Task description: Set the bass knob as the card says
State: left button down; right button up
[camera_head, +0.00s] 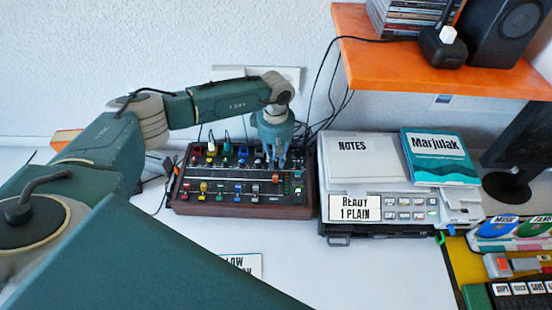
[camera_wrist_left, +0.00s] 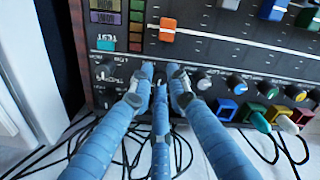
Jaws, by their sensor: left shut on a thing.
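The mixer (camera_head: 240,210) is a dark wood-framed panel with coloured sliders, knobs and plugs, on the white desk. My left gripper (camera_head: 277,158) reaches down to its back right part. In the left wrist view, the fingers (camera_wrist_left: 157,78) are closed together at the row of small knobs, below an orange slider (camera_wrist_left: 167,30). They are shut on a knob that they mostly hide; its pointer cannot be read. A white card (camera_head: 243,262) reading "LOW" is partly covered by my arm.
An orange shelf (camera_head: 430,65) overhangs the back right. Cables (camera_wrist_left: 130,150) run near the fingers.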

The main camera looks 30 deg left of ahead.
pick_arm(q)
jog(key=shift+w+a+r+n, duration=0.1)
jog(key=shift+w+a+n, duration=0.05)
jog(key=shift+n, duration=0.25)
jog(key=n+b, duration=0.2)
jog(key=shift+n, duration=0.4)
jog(key=n+b, duration=0.2)
jog(key=n, duration=0.3)
jog(key=shift+n, duration=0.3)
jog(key=n+b, duration=0.1)
jog(key=n, duration=0.4)
jog(key=n+b, duration=0.1)
jog(key=n, duration=0.4)
jog(key=shift+n, duration=0.4)
jog(key=c, duration=1.9)
grip_release()
jog(key=shift+c, duration=0.2)
jog(key=shift+s, duration=0.25)
jog(key=shift+r, duration=0.1)
